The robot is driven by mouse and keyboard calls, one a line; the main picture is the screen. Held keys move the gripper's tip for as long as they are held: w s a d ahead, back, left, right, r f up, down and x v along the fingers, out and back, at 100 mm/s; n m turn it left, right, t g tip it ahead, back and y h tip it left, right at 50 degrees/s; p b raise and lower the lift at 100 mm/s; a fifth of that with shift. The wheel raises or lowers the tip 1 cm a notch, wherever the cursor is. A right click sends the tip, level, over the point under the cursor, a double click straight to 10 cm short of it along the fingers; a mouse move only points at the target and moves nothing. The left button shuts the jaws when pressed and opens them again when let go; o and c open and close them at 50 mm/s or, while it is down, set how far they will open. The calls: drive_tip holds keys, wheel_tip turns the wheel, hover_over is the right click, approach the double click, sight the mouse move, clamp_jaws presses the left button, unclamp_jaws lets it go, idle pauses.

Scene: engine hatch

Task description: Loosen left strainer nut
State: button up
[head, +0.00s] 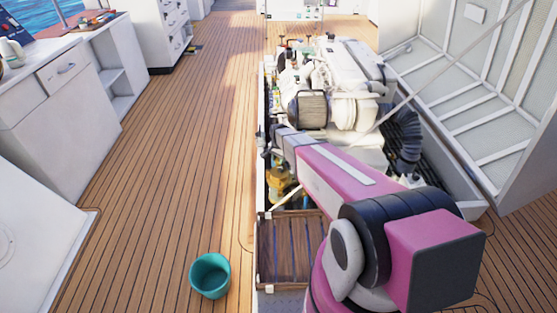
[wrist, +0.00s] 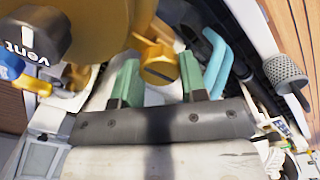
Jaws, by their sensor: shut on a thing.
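In the wrist view my gripper (wrist: 158,72) has two green fingers, one on each side of a yellow-brass nut (wrist: 155,62). The gripper is shut on this nut. A large brown-gold round strainer part (wrist: 102,22) fills the top left, close to the left finger. Beside it is a black knob marked "vent" (wrist: 35,32). In the head view the yellow strainer assembly (head: 283,184) sits in the open hatch, partly hidden under my arm. My gripper is not clear in that view.
A teal hose (wrist: 216,62) runs right of the fingers, and a grey mesh cup (wrist: 284,70) lies near the hatch edge. A blue valve handle (wrist: 12,65) is at left. The engine (head: 340,80) fills the hatch; a teal bucket (head: 210,275) stands on the open deck.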

drive_tip(key=n, duration=0.8)
drive_tip(key=shift+n, duration=0.4)
drive_tip(key=n, duration=0.4)
drive_tip(key=shift+n, duration=1.9)
drive_tip(key=o, duration=0.6)
drive_tip(key=shift+o, duration=0.2)
drive_tip(key=shift+r, duration=0.15)
